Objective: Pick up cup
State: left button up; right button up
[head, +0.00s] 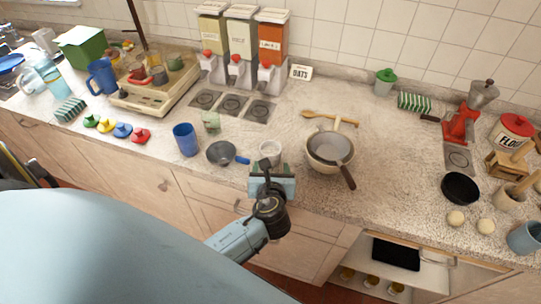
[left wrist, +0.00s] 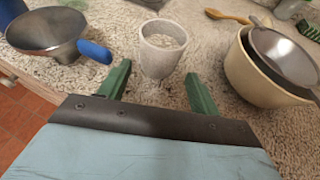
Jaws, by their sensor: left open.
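My left gripper (head: 271,168) is open and empty, in front of the cup. In the left wrist view its two green fingers (left wrist: 158,82) point toward the cup, one to each side of its lower part; I cannot tell whether they touch it. A blue cup (head: 186,139) stands further left on the counter. My right gripper is not in view.
A grey funnel-like pan with a blue handle (head: 221,153) lies left of the whitish cup. A cream bowl with a strainer (head: 329,150) stands close on its right. A wooden spoon (head: 328,117) lies behind. An open drawer (head: 405,270) is below the counter at right.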

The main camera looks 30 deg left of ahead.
pick_arm(q)
jog(key=x, duration=0.5)
jog(key=shift+a+r, duration=0.15)
jog(key=shift+r, duration=0.05)
jog(key=shift+s, duration=0.1)
jog(key=c, duration=0.8)
jog(key=shift+r, duration=0.15)
